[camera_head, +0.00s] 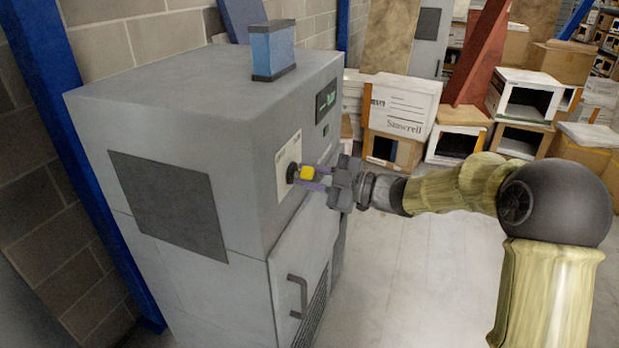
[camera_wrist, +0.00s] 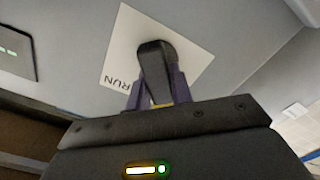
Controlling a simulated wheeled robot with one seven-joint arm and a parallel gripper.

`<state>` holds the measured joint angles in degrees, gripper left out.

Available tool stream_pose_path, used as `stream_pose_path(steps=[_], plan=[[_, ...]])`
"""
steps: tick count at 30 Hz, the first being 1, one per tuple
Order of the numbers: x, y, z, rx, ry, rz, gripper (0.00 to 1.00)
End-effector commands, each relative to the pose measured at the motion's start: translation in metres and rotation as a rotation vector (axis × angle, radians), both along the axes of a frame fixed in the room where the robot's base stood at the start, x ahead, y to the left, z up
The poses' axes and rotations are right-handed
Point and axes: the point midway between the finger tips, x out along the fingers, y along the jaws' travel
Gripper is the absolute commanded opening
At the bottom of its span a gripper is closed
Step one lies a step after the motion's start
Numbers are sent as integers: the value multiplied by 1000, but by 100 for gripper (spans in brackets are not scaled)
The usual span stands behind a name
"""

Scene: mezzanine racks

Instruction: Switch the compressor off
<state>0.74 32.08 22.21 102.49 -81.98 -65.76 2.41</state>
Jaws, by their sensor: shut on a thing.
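The compressor (camera_head: 225,110) is a grey cabinet against the brick wall at the left. A pale switch plate (camera_head: 288,158) sits on its front face; in the wrist view the plate (camera_wrist: 118,45) shows the word RUN. A black rotary knob (camera_wrist: 154,62) stands out from the plate. My gripper (camera_head: 305,178) reaches in from the right, its purple fingers closed around the knob's sides. A yellow part shows between the fingers. Any other lettering on the plate is hidden or out of view.
A dark display (camera_head: 326,98) with green marks sits on the same face. A door handle (camera_head: 298,297) sticks out below the switch. A blue canister (camera_head: 273,50) stands on top. Stacked boxes (camera_head: 400,104) fill the back right; the floor (camera_head: 400,270) beneath my arm is clear.

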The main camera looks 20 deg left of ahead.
Motion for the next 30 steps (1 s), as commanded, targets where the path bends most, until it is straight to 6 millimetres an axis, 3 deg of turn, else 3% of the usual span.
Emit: stream_pose_path(steps=[3,4,7,20,30], plan=[[0,-1,-2,-4,-1,0,0],[0,-1,-2,-4,-1,0,24],[0,-1,-1,-4,0,0,44],[0,-8,-1,-2,-1,-1,44],[-4,-65,-1,-2,0,-4,44]])
